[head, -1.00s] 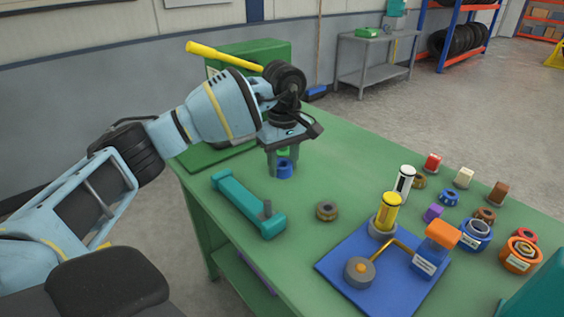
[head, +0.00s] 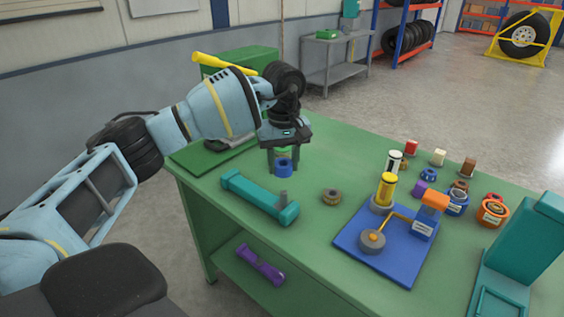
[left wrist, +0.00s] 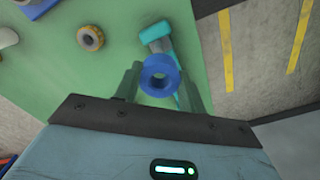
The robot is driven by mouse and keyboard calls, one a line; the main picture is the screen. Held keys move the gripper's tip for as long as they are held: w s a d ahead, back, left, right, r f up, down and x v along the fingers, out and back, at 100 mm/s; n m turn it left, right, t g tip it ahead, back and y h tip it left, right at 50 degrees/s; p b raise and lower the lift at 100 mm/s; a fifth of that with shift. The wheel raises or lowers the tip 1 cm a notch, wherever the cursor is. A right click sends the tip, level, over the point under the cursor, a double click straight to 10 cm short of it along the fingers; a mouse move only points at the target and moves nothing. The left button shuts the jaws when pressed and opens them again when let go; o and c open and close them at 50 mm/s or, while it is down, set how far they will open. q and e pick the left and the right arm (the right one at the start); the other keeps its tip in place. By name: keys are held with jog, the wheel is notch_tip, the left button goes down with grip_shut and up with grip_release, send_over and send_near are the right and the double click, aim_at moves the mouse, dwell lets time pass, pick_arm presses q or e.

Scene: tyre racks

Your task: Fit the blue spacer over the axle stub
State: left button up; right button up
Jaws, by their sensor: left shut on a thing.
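My left gripper (head: 284,162) is shut on the blue spacer (head: 284,168), a short ring held low between its fingers above the green table. In the left wrist view the spacer (left wrist: 160,76) sits between the fingertips, its hole facing the camera. A teal bar-shaped fixture (head: 254,196) lies on the table, in front of the gripper in the head view. The grey axle stub (head: 283,197) stands upright at its right end, below the spacer in the picture and apart from it. In the left wrist view the spacer partly hides the teal fixture (left wrist: 155,33). My right gripper is not in view.
A brown ring (head: 332,197) lies right of the fixture. A blue board (head: 350,238) carries a yellow cylinder (head: 386,190) and an orange-topped block (head: 434,202). Several rings and small blocks stand at the right. A teal stand (head: 525,250) is at the right edge.

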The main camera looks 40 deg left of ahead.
aim_at(284, 192)
pick_arm(q)
jog(key=shift+d, duration=0.1)
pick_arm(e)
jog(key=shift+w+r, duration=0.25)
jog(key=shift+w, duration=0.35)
pick_arm(q)
jog(key=shift+f, duration=0.1)
jog(key=shift+f, duration=0.8)
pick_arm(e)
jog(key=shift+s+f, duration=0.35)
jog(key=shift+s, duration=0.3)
pick_arm(q)
jog(key=shift+f+b, duration=0.4)
jog(key=shift+f, duration=0.45)
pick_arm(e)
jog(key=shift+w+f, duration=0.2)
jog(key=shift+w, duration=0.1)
pick_arm(q)
jog(key=shift+f+b, duration=0.3)
jog(key=shift+f, duration=0.65)
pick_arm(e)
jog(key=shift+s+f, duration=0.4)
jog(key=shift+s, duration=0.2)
pick_arm(q)
jog(key=shift+f, duration=0.4)
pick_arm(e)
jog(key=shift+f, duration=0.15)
